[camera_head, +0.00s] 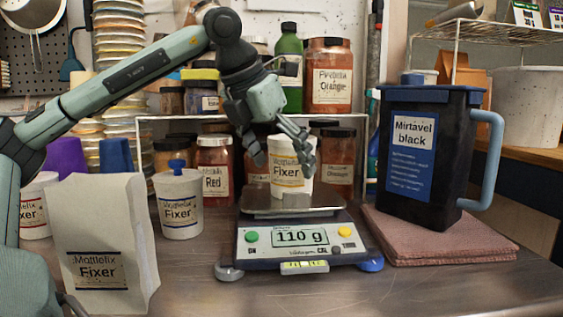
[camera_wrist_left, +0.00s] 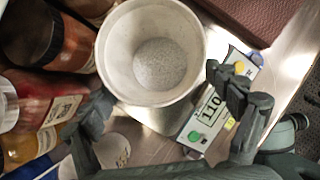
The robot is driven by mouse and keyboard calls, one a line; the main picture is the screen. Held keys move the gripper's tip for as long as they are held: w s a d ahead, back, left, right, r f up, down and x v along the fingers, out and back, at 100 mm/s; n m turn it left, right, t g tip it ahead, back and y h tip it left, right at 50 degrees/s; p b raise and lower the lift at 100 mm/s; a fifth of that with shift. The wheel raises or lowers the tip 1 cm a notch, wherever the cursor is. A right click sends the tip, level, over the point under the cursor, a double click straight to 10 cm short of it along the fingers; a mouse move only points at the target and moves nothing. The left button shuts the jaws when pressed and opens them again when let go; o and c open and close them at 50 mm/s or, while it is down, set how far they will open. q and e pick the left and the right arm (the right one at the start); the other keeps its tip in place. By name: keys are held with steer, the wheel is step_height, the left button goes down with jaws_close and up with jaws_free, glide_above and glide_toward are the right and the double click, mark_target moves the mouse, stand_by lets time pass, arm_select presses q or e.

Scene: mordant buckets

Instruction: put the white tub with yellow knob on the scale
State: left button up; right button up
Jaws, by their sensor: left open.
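A white tub labelled Fixer (camera_head: 287,180) stands upright on the steel plate of the scale (camera_head: 294,243), whose display reads 110 g. In the left wrist view the tub (camera_wrist_left: 110,62) is open at the top, with pale grainy powder inside. No yellow knob shows on it. My left gripper (camera_head: 283,150) is open at the tub, its fingers by the upper sides; whether they touch it I cannot tell. In the left wrist view the fingers spread below the tub, and the scale (camera_wrist_left: 210,112) shows beyond. My right gripper is not in view.
A white tub with a blue knob (camera_head: 181,205) and a Fixer bag (camera_head: 105,235) stand left of the scale. Another Fixer tub (camera_head: 34,212) is at far left. A black jug (camera_head: 425,155) stands on a folded reddish cloth (camera_head: 440,240) at right. Jars crowd behind; the front bench is clear.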

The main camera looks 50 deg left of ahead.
arm_select(q)
steer(key=v, duration=1.2)
steer(key=shift+p, duration=0.3)
